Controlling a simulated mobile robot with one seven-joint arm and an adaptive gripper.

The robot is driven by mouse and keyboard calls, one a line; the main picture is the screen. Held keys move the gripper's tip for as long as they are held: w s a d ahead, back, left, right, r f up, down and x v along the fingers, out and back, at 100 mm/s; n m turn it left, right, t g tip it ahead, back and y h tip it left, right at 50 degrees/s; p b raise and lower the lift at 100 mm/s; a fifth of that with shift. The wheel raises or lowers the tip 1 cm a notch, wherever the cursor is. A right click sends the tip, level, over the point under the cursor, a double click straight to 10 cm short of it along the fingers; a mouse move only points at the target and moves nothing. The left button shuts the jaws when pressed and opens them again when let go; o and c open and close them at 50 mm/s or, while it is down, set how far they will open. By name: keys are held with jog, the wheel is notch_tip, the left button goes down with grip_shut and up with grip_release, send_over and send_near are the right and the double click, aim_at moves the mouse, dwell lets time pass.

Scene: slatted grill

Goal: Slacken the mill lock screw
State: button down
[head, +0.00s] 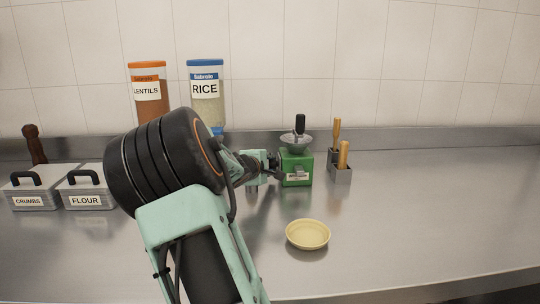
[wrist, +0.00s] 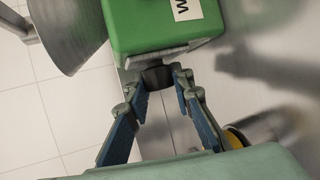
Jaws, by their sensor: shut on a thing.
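The green mill (head: 297,168) stands on the steel counter, with a metal hopper (head: 296,141) and a black-knobbed handle on top. In the wrist view its green body (wrist: 160,22) is at the top, with part of a white label. A dark knob (wrist: 157,77), which looks like the lock screw, sticks out from the mill's side. My gripper (wrist: 160,82) has its fingertips on either side of this knob and is shut on it. In the head view my gripper (head: 276,177) reaches the mill's left side, and the knob is hidden there.
A shallow yellow bowl (head: 308,234) sits in front of the mill. A grey holder (head: 340,173) with wooden-handled tools stands right of it. Lentils (head: 147,95) and rice (head: 206,95) jars stand behind my arm. Crumbs (head: 28,190) and flour (head: 85,190) boxes are left. The right counter is clear.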

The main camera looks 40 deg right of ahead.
jog(key=shift+r+n+g+y+p, duration=0.45)
jog(key=shift+g+y+p, duration=0.5)
jog(key=shift+p, duration=6.35)
jog(key=g+y+p, duration=0.1)
jog(key=g+p, duration=0.1)
jog(key=p, duration=0.8)
jog(key=shift+f+n+y, duration=0.15)
jog(key=shift+n+y, duration=0.1)
jog(key=shift+y, duration=0.1)
jog(key=shift+d+p, duration=0.1)
jog(key=shift+p, duration=0.35)
jog(key=shift+f+g+y+p, duration=0.15)
jog(key=shift+g+y+p, duration=0.35)
jog(key=shift+p, duration=0.55)
jog(key=shift+f+n+g+y+p, duration=0.1)
jog(key=shift+n+g+y+p, duration=0.2)
jog(key=shift+g+y+p, duration=0.25)
jog(key=shift+f+n+g+y, duration=0.1)
jog(key=shift+n+g+y, duration=0.25)
jog(key=shift+g, duration=0.55)
jog(key=shift+g+y, duration=0.4)
jog(key=shift+g, duration=0.3)
